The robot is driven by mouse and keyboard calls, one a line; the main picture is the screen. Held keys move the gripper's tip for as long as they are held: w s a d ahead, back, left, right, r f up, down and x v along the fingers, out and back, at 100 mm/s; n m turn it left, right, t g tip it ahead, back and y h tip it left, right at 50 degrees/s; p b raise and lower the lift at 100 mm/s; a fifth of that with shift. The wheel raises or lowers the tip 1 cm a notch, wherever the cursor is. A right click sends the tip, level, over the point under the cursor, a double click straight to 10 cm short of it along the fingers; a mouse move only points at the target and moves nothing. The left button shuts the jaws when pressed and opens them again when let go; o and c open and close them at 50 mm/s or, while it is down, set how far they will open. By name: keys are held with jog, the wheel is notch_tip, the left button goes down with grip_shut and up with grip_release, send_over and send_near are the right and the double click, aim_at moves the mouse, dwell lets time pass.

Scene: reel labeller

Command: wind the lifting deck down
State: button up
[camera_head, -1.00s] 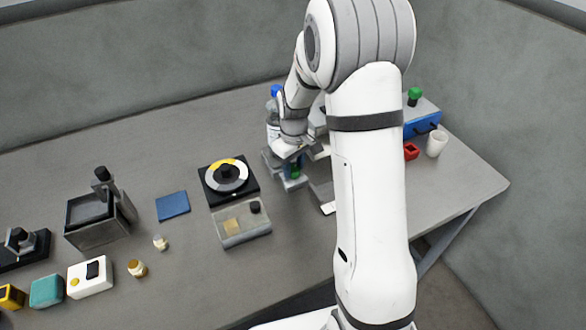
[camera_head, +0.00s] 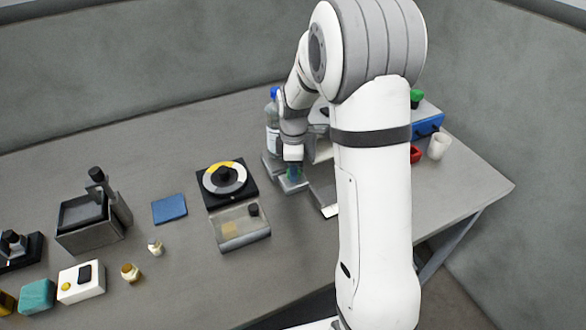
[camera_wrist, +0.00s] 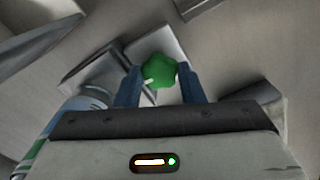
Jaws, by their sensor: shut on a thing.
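The lifting deck (camera_head: 292,186) is a small grey metal unit at the middle of the table, partly hidden behind my arm. Its green lobed knob shows clearly in the wrist view (camera_wrist: 160,71), with a small white mark on its left side. My gripper (camera_head: 293,171) points down over the front of the unit. In the wrist view its two blue fingers (camera_wrist: 160,86) stand on either side of the knob and are shut on it. A bottle with a blue cap (camera_head: 272,138) stands just behind the knob; I cannot tell whether it rests on the deck.
A black dial unit (camera_head: 226,184) and a clear-lidded box (camera_head: 240,228) stand close to the left. A blue pad (camera_head: 170,209) lies further left. A white cup (camera_head: 439,146) and a blue box (camera_head: 427,125) stand at the right, beyond my arm.

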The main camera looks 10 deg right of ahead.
jog(key=shift+w+r+n, duration=0.1)
jog(key=shift+n, duration=0.4)
jog(key=o, duration=0.7)
notch_tip(320, 180, up, 8)
jog(key=shift+a+f+b, duration=0.1)
jog(key=shift+b, duration=0.2)
